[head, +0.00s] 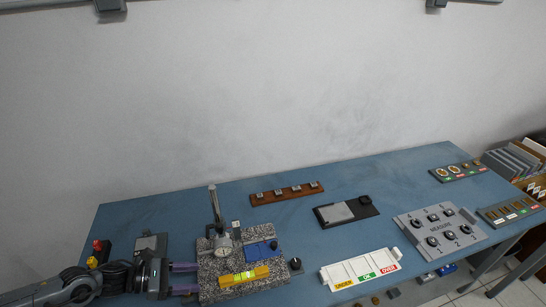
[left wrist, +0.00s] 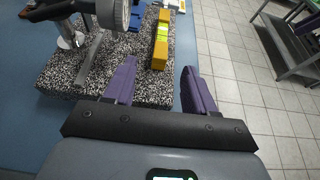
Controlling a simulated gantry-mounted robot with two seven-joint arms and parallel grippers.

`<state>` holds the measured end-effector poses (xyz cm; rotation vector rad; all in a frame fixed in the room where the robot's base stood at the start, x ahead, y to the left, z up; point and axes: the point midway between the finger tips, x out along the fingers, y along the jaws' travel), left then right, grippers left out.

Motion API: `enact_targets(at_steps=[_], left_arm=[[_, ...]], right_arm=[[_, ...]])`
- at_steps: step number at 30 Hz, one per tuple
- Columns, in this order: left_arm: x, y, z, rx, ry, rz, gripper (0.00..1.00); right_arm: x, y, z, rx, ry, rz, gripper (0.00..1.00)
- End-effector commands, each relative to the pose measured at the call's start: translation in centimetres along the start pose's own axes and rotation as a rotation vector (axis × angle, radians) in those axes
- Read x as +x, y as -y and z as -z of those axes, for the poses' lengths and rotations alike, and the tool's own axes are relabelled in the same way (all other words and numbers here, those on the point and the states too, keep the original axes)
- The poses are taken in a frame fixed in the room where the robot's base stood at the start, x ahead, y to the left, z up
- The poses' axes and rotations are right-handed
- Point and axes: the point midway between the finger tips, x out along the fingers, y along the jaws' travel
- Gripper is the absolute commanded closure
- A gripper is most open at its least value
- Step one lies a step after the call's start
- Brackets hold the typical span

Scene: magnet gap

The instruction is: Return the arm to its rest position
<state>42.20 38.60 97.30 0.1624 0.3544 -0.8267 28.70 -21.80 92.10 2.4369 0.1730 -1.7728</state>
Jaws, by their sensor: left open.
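My left gripper (head: 184,279) comes in from the left at the front left of the blue table. Its two purple fingers are apart with nothing between them. In the left wrist view the open fingers (left wrist: 158,92) point toward the speckled granite block (left wrist: 60,72), at its near edge. The granite block (head: 210,291) carries a dial gauge (head: 223,247) on a post and a yellow level (head: 243,276). The level also shows in the left wrist view (left wrist: 160,48), ahead of the fingers. My right gripper is not in view.
Right of the block lie a white sorting tray (head: 360,269), a grey measure board (head: 440,230) and a black plate with a grey pad (head: 345,211). A wooden rack (head: 287,194) stands behind. Tiled floor (left wrist: 225,60) lies beyond the table's front edge.

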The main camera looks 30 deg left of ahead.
Motion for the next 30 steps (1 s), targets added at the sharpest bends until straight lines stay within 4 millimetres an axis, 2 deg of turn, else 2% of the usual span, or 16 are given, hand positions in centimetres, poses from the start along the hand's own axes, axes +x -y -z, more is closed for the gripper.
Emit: enact_targets(at_steps=[4,8,11,14,17,22,26,30], left_arm=[[-0.1,0.3,0.4,-0.055,0.06,-0.044,0.45],[0.8,2.6,0.3,-0.148,0.172,-0.08,0.45],[2.4,4.7,-0.2,-0.249,0.26,-0.138,0.45],[4.4,6.3,-0.7,-0.442,0.319,-0.225,0.45],[6.6,7.5,-1.3,-0.727,0.364,-0.313,0.45],[9.6,9.8,-2.4,-1.363,0.433,-0.456,0.45],[10.6,11.9,-2.6,-1.87,0.47,-0.565,0.45],[10.3,14.9,-1.9,-2.388,0.5,-0.732,0.45]], right_arm=[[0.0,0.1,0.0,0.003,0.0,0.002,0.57],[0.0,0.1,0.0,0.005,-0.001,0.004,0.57],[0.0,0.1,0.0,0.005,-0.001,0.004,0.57],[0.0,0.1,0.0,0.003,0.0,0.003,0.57],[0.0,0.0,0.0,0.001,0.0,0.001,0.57],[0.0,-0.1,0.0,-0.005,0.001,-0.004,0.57],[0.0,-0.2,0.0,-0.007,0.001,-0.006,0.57],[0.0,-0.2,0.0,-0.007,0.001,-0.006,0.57]])
